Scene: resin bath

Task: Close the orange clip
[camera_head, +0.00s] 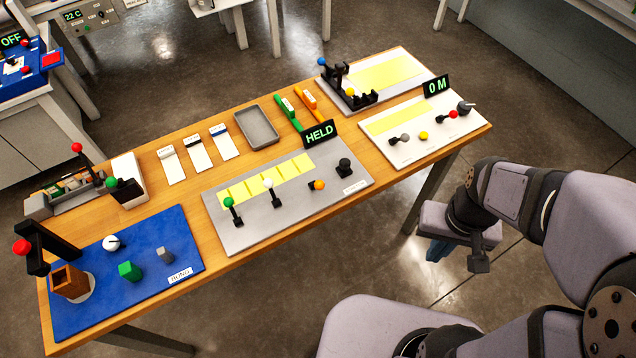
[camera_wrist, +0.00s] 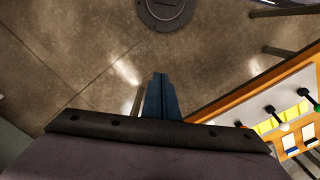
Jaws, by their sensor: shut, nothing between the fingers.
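The orange clip (camera_head: 309,104) lies on the wooden table near its back edge, just right of a similar green clip (camera_head: 288,112). It is a slim bar with a white label. It is too small to tell whether its jaw is open or shut. My gripper (camera_head: 437,250) hangs in front of the table's front edge at the right, well away from the clip. Its blue fingers (camera_wrist: 160,78) show together in the wrist view with nothing between them. The orange clip is not visible in the wrist view.
A sign reading HELD (camera_head: 319,134) stands close in front of the clips. A grey tray (camera_head: 257,127) lies to their left. A black fixture on a board (camera_head: 400,67) stands to their right. A grey lever panel (camera_head: 240,232) and a white panel (camera_head: 385,122) lie towards the front.

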